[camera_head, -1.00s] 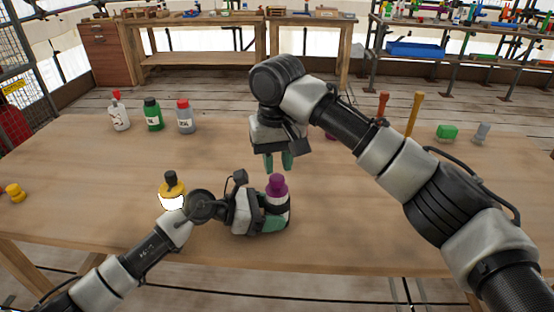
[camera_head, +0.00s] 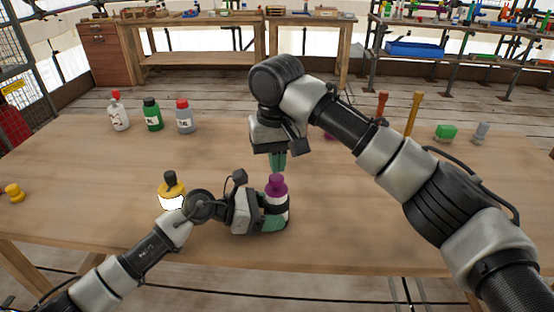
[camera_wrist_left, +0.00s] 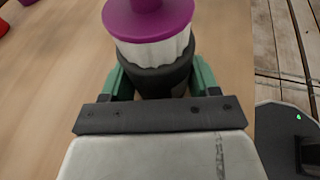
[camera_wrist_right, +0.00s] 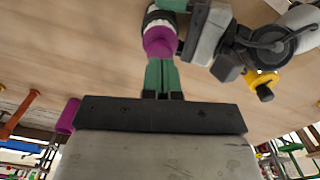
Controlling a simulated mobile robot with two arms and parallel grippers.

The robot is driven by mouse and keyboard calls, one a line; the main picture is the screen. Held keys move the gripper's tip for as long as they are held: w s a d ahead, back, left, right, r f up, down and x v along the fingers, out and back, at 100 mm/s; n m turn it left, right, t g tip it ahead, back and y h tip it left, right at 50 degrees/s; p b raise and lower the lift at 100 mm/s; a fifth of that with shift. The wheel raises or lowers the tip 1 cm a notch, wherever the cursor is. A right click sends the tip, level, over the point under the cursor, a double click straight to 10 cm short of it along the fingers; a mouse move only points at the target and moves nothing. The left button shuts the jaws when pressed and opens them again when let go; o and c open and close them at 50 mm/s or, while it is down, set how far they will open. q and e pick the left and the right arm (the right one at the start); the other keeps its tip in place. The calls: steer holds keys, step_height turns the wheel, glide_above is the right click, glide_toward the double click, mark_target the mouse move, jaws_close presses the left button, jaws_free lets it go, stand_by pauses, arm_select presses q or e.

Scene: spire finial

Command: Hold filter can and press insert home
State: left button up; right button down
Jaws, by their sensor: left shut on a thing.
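The dark filter can (camera_wrist_left: 158,80) stands on the bench between the green fingers of my left gripper (camera_head: 272,224), which is shut on it. The insert has a purple top with a knob (camera_head: 277,187) and a white pleated body (camera_wrist_left: 155,52). A band of the white body shows above the can's rim. The insert looks upright in the can. My right gripper (camera_head: 277,164) points down above the purple knob, its green fingers together with nothing seen between them. In the right wrist view its fingertips (camera_wrist_right: 160,62) are close to the purple knob; I cannot tell if they touch.
A yellow-topped bottle (camera_head: 172,190) stands left of the can, close to my left arm. White, green (camera_head: 153,114) and grey bottles stand farther back. A purple object (camera_wrist_right: 68,115) lies beyond my right gripper. Upright handles (camera_head: 413,112) and a green block (camera_head: 447,132) are at right.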

steer(key=shift+f, duration=0.3)
steer(key=shift+f, duration=0.8)
steer(key=shift+r, duration=0.1)
steer(key=shift+r, duration=3.45)
arm_select(q)
steer(key=o, duration=0.8)
steer(key=shift+a, duration=0.1)
